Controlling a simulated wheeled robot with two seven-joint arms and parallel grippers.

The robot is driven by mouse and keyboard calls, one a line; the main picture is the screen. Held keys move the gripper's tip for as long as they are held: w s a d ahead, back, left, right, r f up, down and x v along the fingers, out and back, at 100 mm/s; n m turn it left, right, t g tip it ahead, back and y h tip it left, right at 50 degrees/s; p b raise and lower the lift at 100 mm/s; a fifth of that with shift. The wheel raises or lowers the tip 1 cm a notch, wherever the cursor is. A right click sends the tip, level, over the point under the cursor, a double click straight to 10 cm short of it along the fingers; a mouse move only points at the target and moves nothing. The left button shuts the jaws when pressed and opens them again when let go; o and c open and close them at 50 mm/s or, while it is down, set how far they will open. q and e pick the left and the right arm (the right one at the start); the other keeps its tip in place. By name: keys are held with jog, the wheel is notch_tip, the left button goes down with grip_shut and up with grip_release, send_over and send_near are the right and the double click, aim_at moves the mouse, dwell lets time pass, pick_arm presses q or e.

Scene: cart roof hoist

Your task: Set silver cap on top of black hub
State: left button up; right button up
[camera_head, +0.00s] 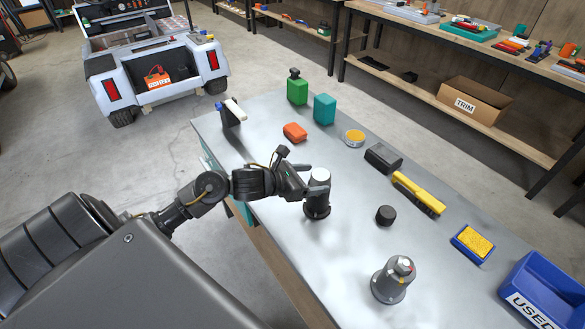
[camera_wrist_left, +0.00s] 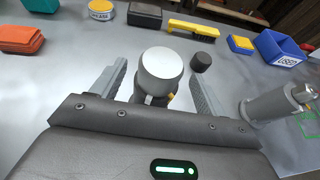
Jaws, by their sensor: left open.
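The silver cap (camera_head: 320,174) sits upright on top of the black hub (camera_head: 317,206), which stands on the grey workbench. My left gripper (camera_head: 309,183) is at the cap's height, coming in from the left. In the left wrist view, the cap (camera_wrist_left: 160,66) shows between the two spread fingers, with a visible gap on each side. The fingers look open and clear of it. The hub is mostly hidden beneath the cap in that view. My right gripper is not in view.
A grey cylinder with red and yellow marks (camera_head: 392,280) stands at the bench's near side. A small black cylinder (camera_head: 385,215) is right of the hub. A yellow tool (camera_head: 418,194), yellow sponge (camera_head: 473,243) and blue bin (camera_head: 545,290) lie farther right. Bottles stand at the back.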

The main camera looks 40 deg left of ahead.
pick_arm(q)
jog(key=b+v, duration=0.1)
jog(key=v, duration=0.9)
jog(key=shift+s+b, duration=0.2)
jog(key=shift+b, duration=0.2)
